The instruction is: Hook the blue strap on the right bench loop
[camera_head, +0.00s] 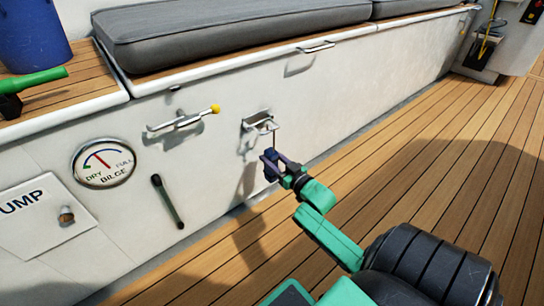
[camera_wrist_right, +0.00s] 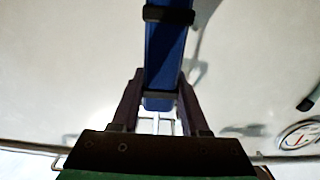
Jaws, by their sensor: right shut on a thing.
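The blue strap (camera_wrist_right: 167,55) runs between the fingers of my right gripper (camera_wrist_right: 158,103) in the right wrist view, with dark bands across it. In the head view my right gripper (camera_head: 276,163) is shut on it, and only a small dark blue part of the strap (camera_head: 271,154) shows. A metal loop on a plate (camera_head: 262,125) is fixed to the white bench front, just above and behind the gripper. A thin metal piece rises from the gripper close to the loop; I cannot tell whether it is hooked on. My left gripper is out of view.
A latch bar with a yellow knob (camera_head: 184,119), a bilge gauge (camera_head: 104,163) and a dark green handle (camera_head: 167,201) are on the bench front. A grey cushion (camera_head: 230,30), blue bucket (camera_head: 33,35) and green-handled object (camera_head: 35,81) are above. The plank floor (camera_head: 430,140) is clear.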

